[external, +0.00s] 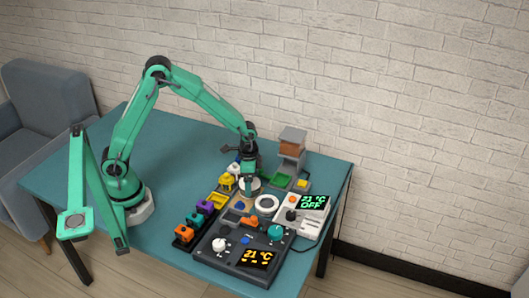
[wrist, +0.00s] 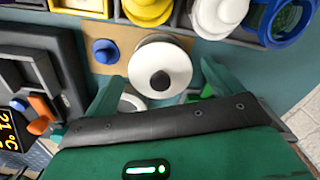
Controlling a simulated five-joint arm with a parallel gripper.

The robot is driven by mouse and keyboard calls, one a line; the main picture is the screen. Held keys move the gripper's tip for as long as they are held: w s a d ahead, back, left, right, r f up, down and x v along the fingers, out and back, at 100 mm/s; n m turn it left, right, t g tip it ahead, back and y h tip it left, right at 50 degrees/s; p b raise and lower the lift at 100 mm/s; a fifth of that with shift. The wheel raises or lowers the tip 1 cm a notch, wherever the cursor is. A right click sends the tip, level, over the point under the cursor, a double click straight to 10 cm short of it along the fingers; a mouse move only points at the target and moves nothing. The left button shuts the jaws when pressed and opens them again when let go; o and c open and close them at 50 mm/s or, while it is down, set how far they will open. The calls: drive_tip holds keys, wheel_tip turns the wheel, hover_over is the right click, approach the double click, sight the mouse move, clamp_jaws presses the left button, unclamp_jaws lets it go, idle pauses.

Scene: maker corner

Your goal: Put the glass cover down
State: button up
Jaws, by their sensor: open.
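My gripper (external: 250,173) points down over the right part of the table. I cannot tell whether the fingers touch the knob.
A white ring (external: 266,204) lies in front of the cover. A dark control panel (external: 245,245) and a white display unit (external: 303,212) stand nearby. Several coloured blocks sit in a dark rack (external: 184,240) at the left. A grey stand (external: 291,145) is behind. The table's left half is mostly clear.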

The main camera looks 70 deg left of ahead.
wheel_tip(320, 180, up, 10)
drive_tip(key=shift+f, duration=0.15)
idle(0.3)
idle(0.5)
drive_tip(key=s+a+r+n+t, duration=0.2)
drive_tip(key=s+r, duration=0.3)
drive_tip(key=s, duration=0.5)
drive_tip(key=s+a+r+n+t, duration=0.2)
drive_tip(key=s+r, duration=0.4)
drive_tip(key=s, duration=0.4)
drive_tip(key=shift+a+r+n+t, duration=0.3)
drive_tip(key=shift+a+t, duration=0.5)
drive_tip(key=shift+a, duration=0.1)
